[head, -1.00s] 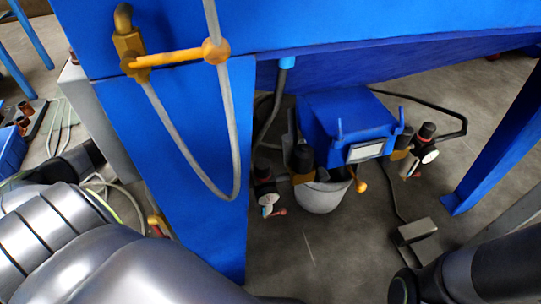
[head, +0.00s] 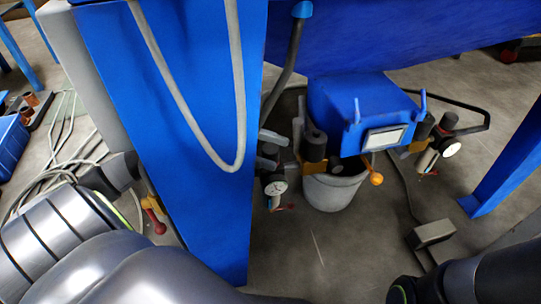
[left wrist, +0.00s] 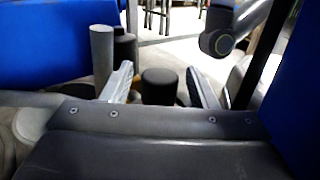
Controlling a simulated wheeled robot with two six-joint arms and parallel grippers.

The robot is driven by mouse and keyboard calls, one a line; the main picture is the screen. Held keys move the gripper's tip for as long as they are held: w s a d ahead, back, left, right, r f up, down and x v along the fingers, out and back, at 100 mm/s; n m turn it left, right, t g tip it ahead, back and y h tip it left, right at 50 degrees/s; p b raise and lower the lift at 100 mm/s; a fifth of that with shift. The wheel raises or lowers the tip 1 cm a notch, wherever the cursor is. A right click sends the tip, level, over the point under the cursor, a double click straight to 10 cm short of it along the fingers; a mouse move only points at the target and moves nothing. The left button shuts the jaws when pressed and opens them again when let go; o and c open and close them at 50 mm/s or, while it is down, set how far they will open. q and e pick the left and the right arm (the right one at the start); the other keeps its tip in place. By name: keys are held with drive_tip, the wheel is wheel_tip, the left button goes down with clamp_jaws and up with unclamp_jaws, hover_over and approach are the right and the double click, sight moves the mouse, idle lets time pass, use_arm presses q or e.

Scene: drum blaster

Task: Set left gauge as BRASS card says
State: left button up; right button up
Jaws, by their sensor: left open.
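The left gauge (head: 275,187) has a small white dial and hangs beside the blue leg; I cannot read its needle. A black knob (head: 270,150) sits above it. My left gripper (head: 269,151) reaches from behind the leg, its grey fingers open on either side of this knob. In the left wrist view, the black knob (left wrist: 162,86) stands between the two open fingers (left wrist: 161,88), with gaps on both sides. A pale card or plate (head: 385,139) is on the blue box; its writing is too small to read. My right gripper is not in view.
The blue leg (head: 190,130) hides most of my left forearm. A grey bucket (head: 332,190) and an orange ball handle (head: 376,179) are right of the gauge. A second gauge (head: 452,150) is farther right. A grey hose (head: 237,90) hangs in front of the leg.

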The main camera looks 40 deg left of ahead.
use_arm(q)
drive_tip(key=shift+d, duration=0.2)
drive_tip(key=c, duration=0.9)
drive_tip(key=n+t+p, duration=0.1)
drive_tip(key=p, duration=0.1)
drive_tip(key=n+t+y+p, duration=0.1)
drive_tip(key=t, duration=0.1)
drive_tip(key=shift+r+p, duration=0.3)
drive_tip(key=shift+p, duration=0.05)
drive_tip(key=shift+c, duration=0.2)
drive_tip(key=shift+f+n+t+y+p, duration=0.2)
drive_tip(key=shift+n+t+y+p, duration=0.3)
drive_tip(key=shift+t, duration=0.4)
drive_tip(key=shift+f, duration=0.1)
